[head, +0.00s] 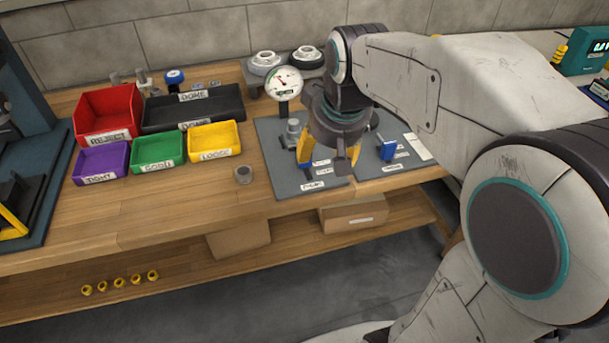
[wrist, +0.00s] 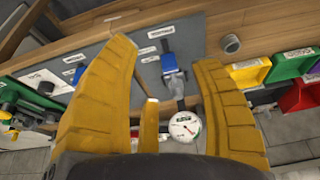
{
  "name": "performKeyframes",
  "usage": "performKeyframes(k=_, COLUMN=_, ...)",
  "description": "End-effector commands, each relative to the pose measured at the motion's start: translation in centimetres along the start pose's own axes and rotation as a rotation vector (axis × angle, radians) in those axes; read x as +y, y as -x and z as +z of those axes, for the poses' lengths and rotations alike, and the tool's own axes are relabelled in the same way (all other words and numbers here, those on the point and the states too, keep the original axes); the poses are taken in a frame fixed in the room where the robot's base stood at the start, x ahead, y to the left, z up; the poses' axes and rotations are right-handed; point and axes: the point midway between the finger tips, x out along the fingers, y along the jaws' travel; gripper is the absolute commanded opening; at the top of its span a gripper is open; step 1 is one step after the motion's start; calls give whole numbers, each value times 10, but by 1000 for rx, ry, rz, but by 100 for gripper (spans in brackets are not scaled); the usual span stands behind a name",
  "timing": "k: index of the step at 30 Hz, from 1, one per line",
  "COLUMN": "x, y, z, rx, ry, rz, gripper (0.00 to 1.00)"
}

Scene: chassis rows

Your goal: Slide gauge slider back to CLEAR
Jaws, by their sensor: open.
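A round white gauge (head: 284,82) with a dial and needle stands at the back edge of the grey panel; it also shows in the wrist view (wrist: 184,127). A blue block with a grey stem (wrist: 170,64) sits on the panel in front of the gauge, between labels; I cannot tell whether this is the slider. A second blue block (head: 387,150) stands on the right part of the panel. My gripper (head: 330,165) is open above the left part of the panel, fingers pointing down. In the wrist view the blue block shows between my spread yellow fingers (wrist: 165,58).
Left of the panel stand red (head: 106,113), purple (head: 101,160), green (head: 158,151) and yellow (head: 213,140) bins and a dark tray (head: 193,108). A small grey cylinder (head: 243,174) stands beside the panel. The wooden bench (head: 150,210) is clear at its front left.

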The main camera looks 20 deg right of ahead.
Motion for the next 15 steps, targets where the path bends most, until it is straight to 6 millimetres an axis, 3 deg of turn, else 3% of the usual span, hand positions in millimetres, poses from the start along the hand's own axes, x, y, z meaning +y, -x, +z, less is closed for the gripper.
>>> performKeyframes(k=1, x=0, y=-29, z=-10, rx=3, ry=0, rz=0, gripper=58)
performKeyframes(k=6, x=0, y=-72, z=-46, rx=20, ry=-1, rz=0, gripper=58)
performKeyframes(k=15, x=0, y=-109, z=-76, rx=34, ry=-1, rz=0, gripper=58)
